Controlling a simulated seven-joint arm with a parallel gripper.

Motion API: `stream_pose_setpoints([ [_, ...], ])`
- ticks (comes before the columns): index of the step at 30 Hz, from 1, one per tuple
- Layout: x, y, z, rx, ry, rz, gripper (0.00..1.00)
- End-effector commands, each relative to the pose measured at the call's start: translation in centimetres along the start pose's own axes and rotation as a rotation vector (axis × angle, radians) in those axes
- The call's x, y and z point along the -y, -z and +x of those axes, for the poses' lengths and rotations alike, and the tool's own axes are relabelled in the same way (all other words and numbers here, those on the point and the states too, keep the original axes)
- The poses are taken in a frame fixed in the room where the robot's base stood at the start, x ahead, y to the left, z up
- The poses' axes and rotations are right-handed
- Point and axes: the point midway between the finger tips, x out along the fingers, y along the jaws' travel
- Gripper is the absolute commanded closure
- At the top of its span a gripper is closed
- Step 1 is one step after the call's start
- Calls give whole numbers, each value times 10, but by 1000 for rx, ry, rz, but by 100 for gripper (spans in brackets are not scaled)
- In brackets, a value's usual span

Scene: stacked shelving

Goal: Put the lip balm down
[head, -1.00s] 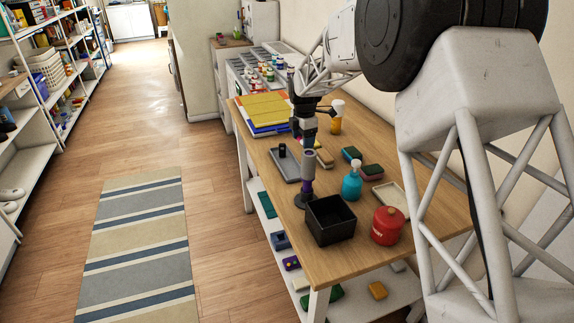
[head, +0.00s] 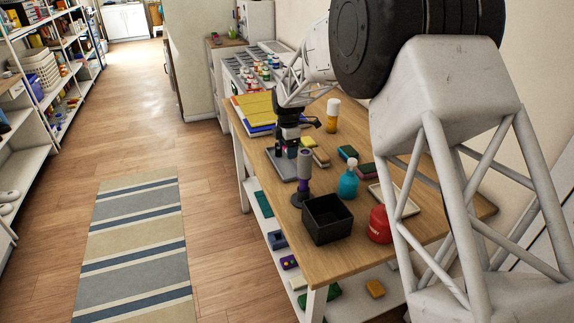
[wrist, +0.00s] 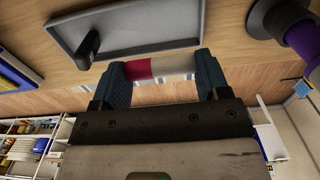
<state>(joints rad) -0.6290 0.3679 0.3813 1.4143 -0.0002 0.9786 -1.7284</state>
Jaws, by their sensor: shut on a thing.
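My gripper (head: 288,152) hangs over the wooden table, by the grey tray (head: 274,163). In the wrist view my gripper (wrist: 160,72) has its two blue fingers shut on the lip balm (wrist: 172,65). The lip balm is a short cylinder, part pink-red and part white, held crosswise between the fingertips. Bare wood and the tray (wrist: 185,22) show beyond it. I cannot tell its exact height above the table. The lip balm cannot be made out in the head view.
A small dark object (wrist: 88,46) stands on the tray. A purple and grey post on a dark round base (head: 301,197) is close by.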

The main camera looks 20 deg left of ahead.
Motion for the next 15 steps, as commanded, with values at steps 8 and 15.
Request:
stream_pose_setpoints([
  [8,0,0,23,0,0,0,53],
  [15,0,0,23,0,0,0,53],
])
